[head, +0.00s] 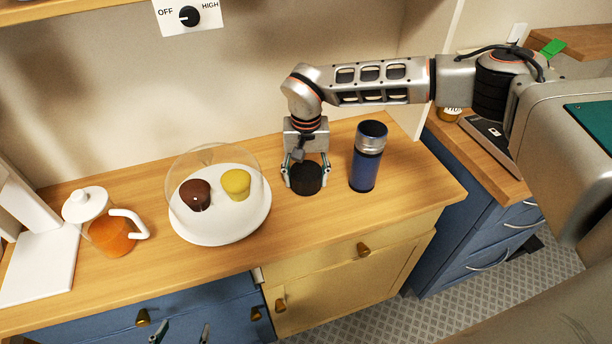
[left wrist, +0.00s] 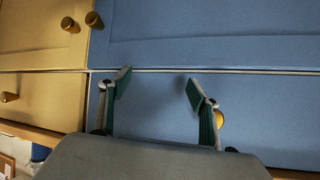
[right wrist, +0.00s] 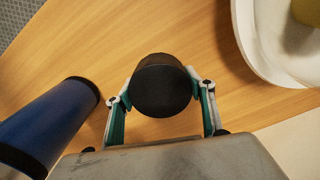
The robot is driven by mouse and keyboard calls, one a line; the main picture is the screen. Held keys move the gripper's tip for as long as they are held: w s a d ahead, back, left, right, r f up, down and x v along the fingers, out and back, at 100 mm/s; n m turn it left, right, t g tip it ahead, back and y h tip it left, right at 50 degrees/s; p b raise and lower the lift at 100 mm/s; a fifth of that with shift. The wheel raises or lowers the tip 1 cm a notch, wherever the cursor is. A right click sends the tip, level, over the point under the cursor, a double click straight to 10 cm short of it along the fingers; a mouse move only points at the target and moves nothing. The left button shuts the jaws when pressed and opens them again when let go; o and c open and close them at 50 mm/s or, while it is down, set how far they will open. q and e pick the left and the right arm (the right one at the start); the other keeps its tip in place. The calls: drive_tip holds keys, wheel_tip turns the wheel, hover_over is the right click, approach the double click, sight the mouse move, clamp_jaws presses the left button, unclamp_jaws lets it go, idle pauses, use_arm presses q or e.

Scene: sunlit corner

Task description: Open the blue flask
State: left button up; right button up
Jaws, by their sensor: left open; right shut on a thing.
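The blue flask (head: 366,165) stands upright on the wooden counter, with a silver upper part and no black lid on top. In the right wrist view the flask (right wrist: 45,125) is at the left. My right gripper (head: 305,172) is just left of the flask, pointing down and shut on a black round lid (head: 307,182). The lid (right wrist: 162,88) sits between the fingers in the right wrist view, at or just above the counter; I cannot tell if it touches. My left gripper (head: 181,333) is open and empty, low in front of the blue cabinet; its fingers also show in the left wrist view (left wrist: 158,83).
A white plate (head: 220,237) under a clear dome holds a brown and a yellow cupcake, left of my right gripper. An orange teapot (head: 110,235) stands further left. The counter's front right is clear. A lower side counter (head: 470,145) lies to the right.

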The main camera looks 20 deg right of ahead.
drive_tip(key=shift+f, duration=0.1)
drive_tip(key=o, duration=1.2)
